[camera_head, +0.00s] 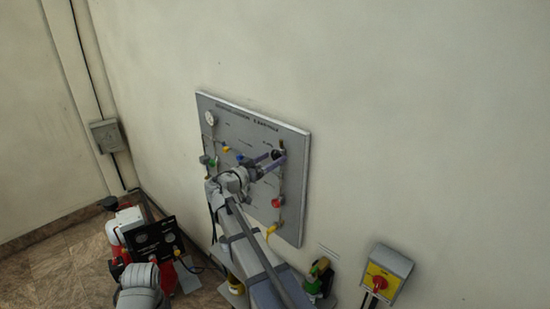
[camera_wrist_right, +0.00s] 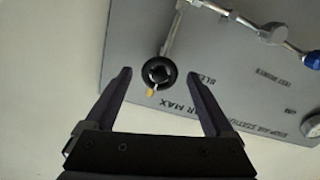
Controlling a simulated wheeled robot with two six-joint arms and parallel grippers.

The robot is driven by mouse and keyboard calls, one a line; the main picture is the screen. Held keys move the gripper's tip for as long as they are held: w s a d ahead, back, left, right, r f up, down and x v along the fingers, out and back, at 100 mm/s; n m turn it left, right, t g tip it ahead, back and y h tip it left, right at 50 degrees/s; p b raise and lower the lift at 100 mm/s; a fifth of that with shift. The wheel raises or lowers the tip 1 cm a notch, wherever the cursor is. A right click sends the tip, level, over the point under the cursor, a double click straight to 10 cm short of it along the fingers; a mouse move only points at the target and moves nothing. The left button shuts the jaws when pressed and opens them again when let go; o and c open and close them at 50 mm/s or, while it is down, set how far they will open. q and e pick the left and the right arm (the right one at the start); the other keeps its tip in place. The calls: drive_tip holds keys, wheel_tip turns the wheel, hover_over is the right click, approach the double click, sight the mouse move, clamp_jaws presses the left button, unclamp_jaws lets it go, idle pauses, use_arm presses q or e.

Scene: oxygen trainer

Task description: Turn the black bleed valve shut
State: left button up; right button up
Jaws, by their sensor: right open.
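The black bleed valve (camera_wrist_right: 160,71) is a round knob on the grey panel (camera_wrist_right: 235,85), with a small yellow tab at its lower left in the right wrist view. A silver pipe runs up from it. My right gripper (camera_wrist_right: 160,77) is open, with one dark purple finger on each side of the knob and visible gaps between. I cannot tell how far the fingertips are from the panel. In the head view my right gripper (camera_head: 277,158) reaches the upper right of the panel (camera_head: 245,118), and its fingers partly hide the knob. I cannot see my left gripper.
The panel also carries a gauge (camera_head: 210,118), a green knob (camera_head: 213,162), a red knob (camera_head: 277,203) and a yellow handle (camera_head: 271,229). A grey box with a red and yellow switch (camera_head: 377,281) is on the wall at lower right. Red equipment stands at lower left.

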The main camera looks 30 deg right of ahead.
drive_tip(key=v, duration=0.5)
drive_tip(key=shift+s+a, duration=0.15)
drive_tip(key=shift+a, duration=0.15)
drive_tip(key=s+a+f+n+g+y+b, duration=0.1)
drive_tip(key=s+a+f+n+y+b, duration=0.2)
drive_tip(key=f, duration=0.6)
drive_tip(key=s+a+f+n+y+b, duration=0.25)
drive_tip(key=s+a+f+b, duration=0.2)
drive_tip(key=f, duration=0.45)
drive_tip(key=s+a+f+n+g+y+b, duration=0.1)
drive_tip(key=s+a+f+n+y+b, duration=0.25)
drive_tip(key=f, duration=0.65)
drive_tip(key=s+a+f+n+g+y+b, duration=0.1)
drive_tip(key=s+a+f+n+y+b, duration=0.2)
drive_tip(key=s+a+f, duration=0.4)
drive_tip(key=s+a+f+n+g+y+b, duration=0.2)
drive_tip(key=s+a+f+b, duration=0.4)
drive_tip(key=a, duration=0.5)
drive_tip(key=shift+s+f+n+y, duration=0.5)
drive_tip(key=shift+f+n+y, duration=0.2)
drive_tip(key=shift+y, duration=0.3)
